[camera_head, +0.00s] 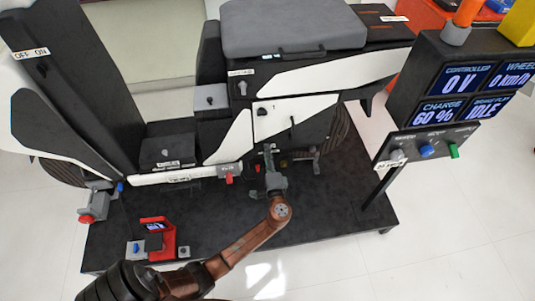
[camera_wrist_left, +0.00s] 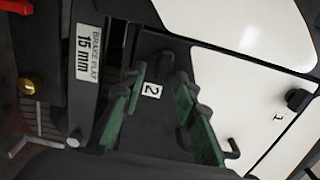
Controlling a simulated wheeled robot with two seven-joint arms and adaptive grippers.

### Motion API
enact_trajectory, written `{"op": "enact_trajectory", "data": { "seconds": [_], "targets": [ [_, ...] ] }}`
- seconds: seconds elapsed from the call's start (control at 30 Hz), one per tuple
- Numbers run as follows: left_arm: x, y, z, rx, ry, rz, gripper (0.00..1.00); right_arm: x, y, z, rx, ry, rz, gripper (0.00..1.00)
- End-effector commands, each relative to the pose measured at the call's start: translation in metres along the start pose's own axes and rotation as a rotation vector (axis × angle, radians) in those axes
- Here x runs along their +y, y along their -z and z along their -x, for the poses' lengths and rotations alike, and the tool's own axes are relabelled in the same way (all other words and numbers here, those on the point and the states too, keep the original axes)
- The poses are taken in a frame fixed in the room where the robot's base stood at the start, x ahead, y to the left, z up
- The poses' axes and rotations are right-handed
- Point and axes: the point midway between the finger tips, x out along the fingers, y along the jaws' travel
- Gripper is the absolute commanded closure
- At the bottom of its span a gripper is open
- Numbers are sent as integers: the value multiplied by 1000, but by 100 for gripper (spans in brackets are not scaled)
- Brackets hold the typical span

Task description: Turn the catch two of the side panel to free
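The white side panel (camera_head: 308,106) sits on the dark scooter-like rig in the head view; it also shows in the wrist view (camera_wrist_left: 225,88). A dark knob (camera_wrist_left: 298,100) sits by the label "1" on it. A label "2" (camera_wrist_left: 151,90) is on a dark surface between my fingers; catch two itself I cannot make out there. A thin dark hook (camera_wrist_left: 232,150) stands out from the panel. My left gripper (camera_head: 270,172) is in front of the rig's lower side. In the wrist view its green fingers (camera_wrist_left: 160,108) are apart, with nothing clearly held.
A plate marked "BRAKE FLAT 15 mm" (camera_wrist_left: 88,55) is close beside the fingers. A display console (camera_head: 455,90) stands at the right. A red stand (camera_head: 160,238) is on the dark platform (camera_head: 340,215), whose front right is clear.

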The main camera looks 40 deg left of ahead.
Motion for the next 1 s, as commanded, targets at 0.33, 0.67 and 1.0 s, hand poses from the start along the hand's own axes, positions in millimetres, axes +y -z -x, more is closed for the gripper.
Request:
{"op": "enact_trajectory", "data": {
  "seconds": [0.33, 0.67, 1.0],
  "targets": [
    [1, 0, 12, 0, -1, 1, 72, -1, 1, 1, 3, 1, 1, 72],
    [1, 0, 79, 0, -3, 1, 72, -1, 1, 0, 1, 1, 1, 72],
    [1, 0, 118, 0, -1, 0, 72, 0, 0, 0, 1, 1, 1, 72]
  ]
}}
